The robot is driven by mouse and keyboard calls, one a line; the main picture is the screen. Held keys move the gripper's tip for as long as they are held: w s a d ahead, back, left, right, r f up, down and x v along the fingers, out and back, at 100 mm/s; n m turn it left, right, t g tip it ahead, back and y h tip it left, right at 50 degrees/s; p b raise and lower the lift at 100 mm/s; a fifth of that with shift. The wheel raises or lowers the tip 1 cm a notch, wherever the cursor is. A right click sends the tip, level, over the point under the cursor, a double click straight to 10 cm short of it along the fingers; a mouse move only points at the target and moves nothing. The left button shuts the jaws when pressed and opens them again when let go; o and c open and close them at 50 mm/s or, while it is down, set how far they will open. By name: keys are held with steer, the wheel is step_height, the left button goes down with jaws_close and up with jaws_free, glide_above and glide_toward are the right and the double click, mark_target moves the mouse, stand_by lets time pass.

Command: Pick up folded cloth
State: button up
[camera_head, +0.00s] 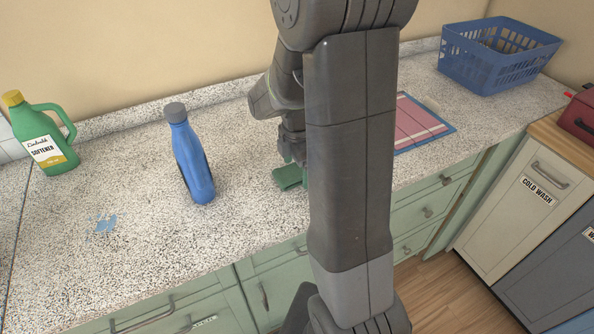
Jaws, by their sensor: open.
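A green folded cloth (287,178) lies on the speckled countertop (240,222), in the middle of the head view. My arm hides its right part. My gripper (292,158) is just above or at the cloth, with its fingers pointing down. The fingertips are small and partly hidden behind my arm. The gripper is open, and I cannot tell whether it touches the cloth.
A blue bottle (190,160) with a grey cap stands left of the cloth. A green softener bottle (45,140) is further left. A pink and blue flat item (415,125) lies right of my arm. A blue basket (490,62) is at the back right.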

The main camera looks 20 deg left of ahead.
mark_target(297, 167)
steer(key=c, duration=1.1)
step_height(297, 167, up, 10)
steer(key=shift+o, duration=0.6)
